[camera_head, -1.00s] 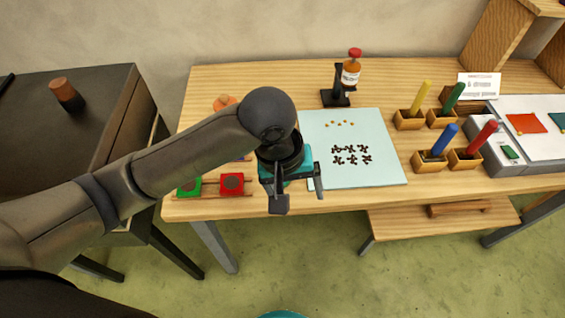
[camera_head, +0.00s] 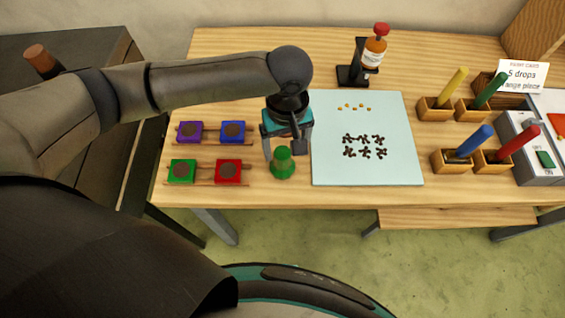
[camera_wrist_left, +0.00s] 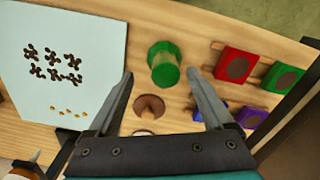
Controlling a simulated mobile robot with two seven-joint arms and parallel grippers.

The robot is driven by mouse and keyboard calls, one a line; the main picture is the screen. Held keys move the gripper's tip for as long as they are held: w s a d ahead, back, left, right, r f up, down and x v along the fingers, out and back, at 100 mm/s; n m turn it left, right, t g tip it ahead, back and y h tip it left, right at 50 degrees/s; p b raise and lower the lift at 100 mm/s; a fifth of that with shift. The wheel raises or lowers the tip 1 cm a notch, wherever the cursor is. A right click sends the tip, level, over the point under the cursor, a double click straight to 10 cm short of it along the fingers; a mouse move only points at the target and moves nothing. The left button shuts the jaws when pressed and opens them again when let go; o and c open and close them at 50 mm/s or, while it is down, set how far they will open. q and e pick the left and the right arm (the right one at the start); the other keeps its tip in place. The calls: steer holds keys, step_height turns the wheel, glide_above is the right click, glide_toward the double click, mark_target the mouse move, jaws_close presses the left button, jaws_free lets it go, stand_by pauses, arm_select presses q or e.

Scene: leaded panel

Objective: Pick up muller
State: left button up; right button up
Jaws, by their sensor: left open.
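A green bell-shaped piece with a narrower top, which looks like the muller (camera_head: 283,165), stands upright on the table just left of the pale blue sheet. It also shows in the left wrist view (camera_wrist_left: 164,64), around the gap between the fingertips. My left gripper (camera_head: 284,154) is open, with its fingers spread just above and behind the muller in the head view. In the left wrist view my left gripper (camera_wrist_left: 161,73) holds nothing. Contact with the muller cannot be told. My right gripper is not in view.
Purple (camera_head: 189,132), blue (camera_head: 231,132), green (camera_head: 182,170) and red (camera_head: 229,172) blocks lie left of the muller. The pale sheet (camera_head: 330,120) with dark pieces is right. A brown knobbed piece (camera_wrist_left: 150,105) is near the fingers. A bottle on a stand (camera_head: 374,50) stands behind.

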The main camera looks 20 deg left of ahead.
arm_select(q)
steer(key=shift+a+f+b, duration=0.2)
steer(key=shift+f+b, duration=0.1)
steer(key=shift+f, duration=1.25)
steer(key=shift+a+f+b, duration=0.2)
steer(key=shift+f+b, duration=0.1)
steer(key=shift+f, duration=1.2)
steer(key=shift+c, duration=0.2)
jaws_close()
steer(key=shift+r, duration=0.15)
